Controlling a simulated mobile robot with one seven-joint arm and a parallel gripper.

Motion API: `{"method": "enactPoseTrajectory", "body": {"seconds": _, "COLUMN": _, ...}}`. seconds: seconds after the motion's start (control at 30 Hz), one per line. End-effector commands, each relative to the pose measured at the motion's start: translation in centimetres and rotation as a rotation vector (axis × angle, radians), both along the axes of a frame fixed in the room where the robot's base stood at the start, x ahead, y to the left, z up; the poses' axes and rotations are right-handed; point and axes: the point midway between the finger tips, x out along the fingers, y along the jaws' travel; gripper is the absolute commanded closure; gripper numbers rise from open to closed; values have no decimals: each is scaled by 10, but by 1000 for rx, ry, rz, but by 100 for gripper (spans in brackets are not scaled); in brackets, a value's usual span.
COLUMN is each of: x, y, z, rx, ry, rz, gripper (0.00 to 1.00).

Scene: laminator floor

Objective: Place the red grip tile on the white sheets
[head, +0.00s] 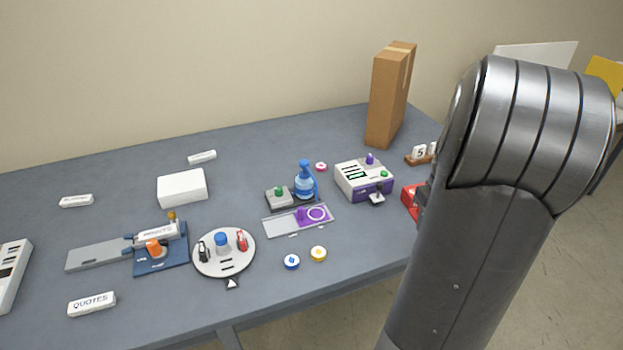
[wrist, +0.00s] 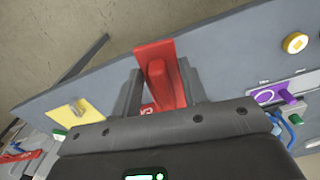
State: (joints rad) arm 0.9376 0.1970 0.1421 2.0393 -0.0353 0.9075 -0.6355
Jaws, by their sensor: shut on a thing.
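The red grip tile (wrist: 146,52) is a flat red plate with a raised red grip. In the wrist view my gripper (wrist: 160,88) is shut on that grip, with a dark finger on each side. In the head view a red part of the tile (head: 409,198) shows beside my arm, over the right part of the table; most of my gripper is hidden there. A white block that looks like a stack of white sheets (head: 182,188) lies at the back left of the table, well apart from the tile.
A tall cardboard box (head: 388,100) stands at the back right.

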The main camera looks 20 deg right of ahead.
Motion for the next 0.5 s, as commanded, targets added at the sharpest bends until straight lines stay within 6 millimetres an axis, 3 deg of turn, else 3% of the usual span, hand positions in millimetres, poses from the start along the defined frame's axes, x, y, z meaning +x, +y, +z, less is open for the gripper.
{"method": "enactPoseTrajectory", "body": {"seconds": 0.17, "x": 28, "y": 3, "z": 4, "rx": 3, "ry": -2, "rz": 12, "gripper": 92}}
{"method": "enactPoseTrajectory", "body": {"seconds": 0.37, "x": 106, "y": 20, "z": 17, "rx": 8, "ry": -8, "rz": 33, "gripper": 92}}
{"method": "enactPoseTrajectory", "body": {"seconds": 0.5, "x": 164, "y": 43, "z": 25, "rx": 12, "ry": -9, "rz": 44, "gripper": 92}}
